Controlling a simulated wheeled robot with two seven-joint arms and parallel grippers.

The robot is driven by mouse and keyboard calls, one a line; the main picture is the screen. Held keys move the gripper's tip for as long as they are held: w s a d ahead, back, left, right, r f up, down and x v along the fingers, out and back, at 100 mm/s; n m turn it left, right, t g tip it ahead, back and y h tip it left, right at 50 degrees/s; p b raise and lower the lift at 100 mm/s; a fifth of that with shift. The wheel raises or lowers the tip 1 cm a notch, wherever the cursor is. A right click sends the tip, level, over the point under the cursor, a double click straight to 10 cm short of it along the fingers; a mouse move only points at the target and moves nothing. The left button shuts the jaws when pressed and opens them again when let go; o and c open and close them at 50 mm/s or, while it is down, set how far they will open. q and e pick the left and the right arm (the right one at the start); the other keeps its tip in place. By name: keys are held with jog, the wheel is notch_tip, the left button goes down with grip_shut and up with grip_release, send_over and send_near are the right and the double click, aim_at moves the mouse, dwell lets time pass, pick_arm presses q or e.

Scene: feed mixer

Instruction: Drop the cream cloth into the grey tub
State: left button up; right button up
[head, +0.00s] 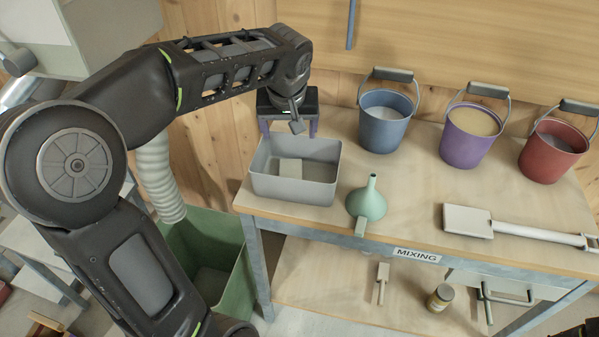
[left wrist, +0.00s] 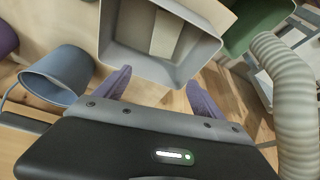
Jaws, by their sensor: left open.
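The grey tub (head: 292,188) stands at the left end of the mixing bench. The cream cloth (head: 290,168) lies inside it as a small pale folded piece on the floor of the tub. The tub (left wrist: 110,45) and the cloth (left wrist: 166,34) also show in the left wrist view. My left gripper (head: 288,126) is above the back side of the tub, its purple fingers spread wide. In the left wrist view the gripper (left wrist: 160,91) has nothing between its fingers and is apart from the cloth.
Blue (head: 384,128), purple (head: 468,142) and red (head: 552,155) buckets stand along the back of the bench. A green funnel (head: 367,202) is right of the tub, and a white scoop (head: 468,221) lies farther right. A green bin (head: 215,240) and ribbed hose (head: 160,180) are at left.

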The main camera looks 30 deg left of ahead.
pick_arm(q)
jog(key=v, duration=0.7)
jog(key=shift+r, duration=0.4)
jog(key=shift+s, duration=0.1)
dwell(0.5)
